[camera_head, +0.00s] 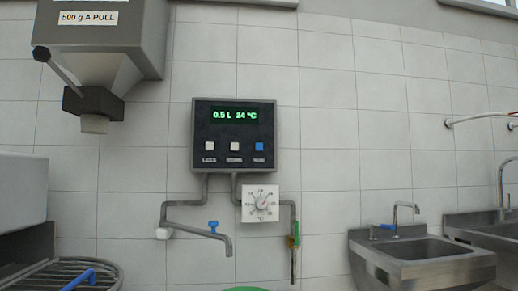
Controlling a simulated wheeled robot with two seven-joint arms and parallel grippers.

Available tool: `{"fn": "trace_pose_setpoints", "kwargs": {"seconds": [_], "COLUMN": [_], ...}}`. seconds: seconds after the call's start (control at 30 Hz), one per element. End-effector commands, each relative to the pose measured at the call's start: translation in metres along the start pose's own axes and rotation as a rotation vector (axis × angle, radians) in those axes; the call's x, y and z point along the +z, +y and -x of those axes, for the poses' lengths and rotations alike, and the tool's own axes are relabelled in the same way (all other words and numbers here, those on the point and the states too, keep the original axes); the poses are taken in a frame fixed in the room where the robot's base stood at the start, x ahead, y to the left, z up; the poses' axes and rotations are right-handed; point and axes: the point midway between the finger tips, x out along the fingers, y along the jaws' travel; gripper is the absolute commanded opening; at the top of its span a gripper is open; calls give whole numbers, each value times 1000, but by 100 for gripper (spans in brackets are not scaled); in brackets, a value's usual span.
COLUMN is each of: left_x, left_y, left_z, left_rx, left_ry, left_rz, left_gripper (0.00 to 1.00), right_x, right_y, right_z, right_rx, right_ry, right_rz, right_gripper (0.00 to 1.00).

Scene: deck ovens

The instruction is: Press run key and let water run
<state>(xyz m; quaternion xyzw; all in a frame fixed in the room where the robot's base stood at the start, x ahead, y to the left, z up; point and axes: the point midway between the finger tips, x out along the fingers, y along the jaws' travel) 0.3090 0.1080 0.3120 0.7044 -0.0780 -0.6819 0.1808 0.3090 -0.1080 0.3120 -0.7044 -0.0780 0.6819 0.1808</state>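A dark control box (234,136) hangs on the tiled wall at centre. Its green display (235,115) reads 0.5 L and 24 °C. Below it are two white keys, one at left (210,146) and one in the middle (235,146), and a blue key (259,146) at right. The labels under the keys are too small to read surely. A pipe from the box leads to a spout (220,240) with a blue tap handle (213,226). No water shows at the spout. Neither of my grippers is in view.
A white temperature dial (260,204) sits under the box. A grey hopper labelled 500 g A PULL (100,40) hangs upper left. A steel sink (420,262) stands lower right. The green rim of something (246,289) shows at the bottom edge below the spout.

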Motion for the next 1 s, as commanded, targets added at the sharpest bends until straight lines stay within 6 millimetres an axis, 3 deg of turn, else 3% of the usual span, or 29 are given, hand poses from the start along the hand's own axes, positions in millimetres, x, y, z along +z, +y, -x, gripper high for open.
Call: {"fn": "trace_pose_setpoints", "kwargs": {"seconds": [0.03, 0.17, 1.0], "left_x": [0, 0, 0], "left_y": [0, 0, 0], "left_z": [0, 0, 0], "left_rx": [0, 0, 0], "left_ry": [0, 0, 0], "left_rz": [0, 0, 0], "left_gripper": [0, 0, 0], "right_x": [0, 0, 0], "right_y": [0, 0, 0], "right_z": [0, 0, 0], "right_rx": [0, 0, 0], "right_ry": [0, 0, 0], "right_rz": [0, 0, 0], "right_gripper": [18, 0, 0]}}
